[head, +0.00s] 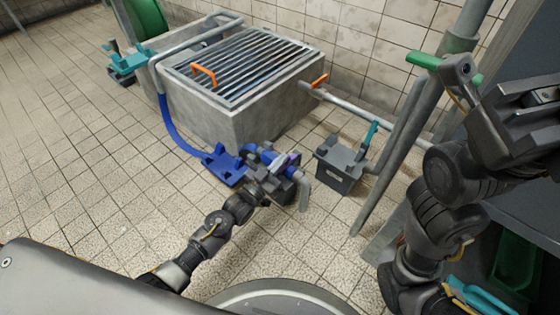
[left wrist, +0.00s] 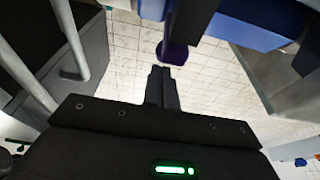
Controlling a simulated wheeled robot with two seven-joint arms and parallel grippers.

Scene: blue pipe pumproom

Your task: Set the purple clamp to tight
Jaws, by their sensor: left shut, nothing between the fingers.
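The purple clamp (head: 293,158) sits on the blue pipe assembly low in the middle of the head view. In the left wrist view its purple part (left wrist: 176,52) hangs from the top, just beyond my fingertips. My left gripper (head: 268,178) is at the near side of the clamp, partly overlapping it in the head view. In the left wrist view its fingers (left wrist: 161,75) are together with nothing between them. A small gap seems to show between fingertips and purple part; contact is hard to tell. My right gripper (head: 525,105) is raised at the right, its fingers unclear.
A blue stand (head: 222,164) and blue hose are left of the clamp. A grey box (head: 341,168) with a teal handle stands to the right. A concrete pit with a grate (head: 235,65) is behind. Tiled floor is clear at left.

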